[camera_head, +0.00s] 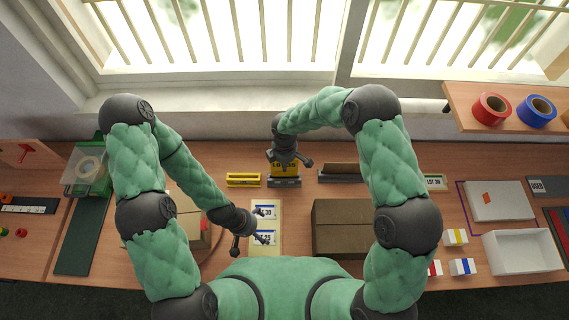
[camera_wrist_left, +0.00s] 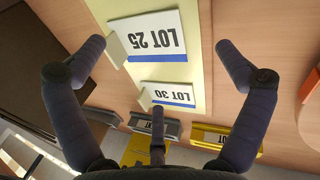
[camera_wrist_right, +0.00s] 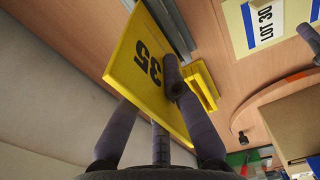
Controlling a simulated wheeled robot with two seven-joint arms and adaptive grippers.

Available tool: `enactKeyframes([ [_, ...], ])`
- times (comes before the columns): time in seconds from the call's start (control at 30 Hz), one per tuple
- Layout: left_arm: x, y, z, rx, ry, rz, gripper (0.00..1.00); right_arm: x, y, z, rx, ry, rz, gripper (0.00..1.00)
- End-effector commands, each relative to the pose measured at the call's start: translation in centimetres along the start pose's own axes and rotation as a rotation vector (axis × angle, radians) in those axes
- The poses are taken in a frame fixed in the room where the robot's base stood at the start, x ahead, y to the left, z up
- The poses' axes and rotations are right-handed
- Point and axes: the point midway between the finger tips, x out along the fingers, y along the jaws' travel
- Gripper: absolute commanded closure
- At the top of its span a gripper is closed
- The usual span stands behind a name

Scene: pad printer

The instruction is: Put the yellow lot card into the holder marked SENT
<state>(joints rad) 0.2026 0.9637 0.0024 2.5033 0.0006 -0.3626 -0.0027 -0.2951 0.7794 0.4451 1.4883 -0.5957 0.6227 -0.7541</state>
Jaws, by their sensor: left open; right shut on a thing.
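The yellow lot card (camera_wrist_right: 150,72), printed with 35, is between the fingers of my right gripper (camera_wrist_right: 162,88), which is shut on it. In the head view the card (camera_head: 285,170) stands upright at a grey holder (camera_head: 284,183) at the back of the table. Its lower edge is at the holder, but I cannot tell whether it sits in the slot. The holder's label is too small or covered to read fully. My right gripper (camera_head: 289,161) is above the holder. My left gripper (camera_head: 246,230) is open and empty above the cream board (camera_head: 276,220).
White cards LOT 30 (camera_wrist_left: 165,94) and LOT 25 (camera_wrist_left: 150,36) lie on the cream board. A cardboard box (camera_head: 340,228) stands right of the board.

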Motion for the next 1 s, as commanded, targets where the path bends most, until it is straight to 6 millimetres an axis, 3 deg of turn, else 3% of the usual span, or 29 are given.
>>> enactKeyframes([
  [1.0, 2.1, -0.8, -0.1, 0.0, 0.0, 0.0, 0.0, 2.8, 0.0, 0.0, 0.0, 0.0, -0.001, 1.0],
])
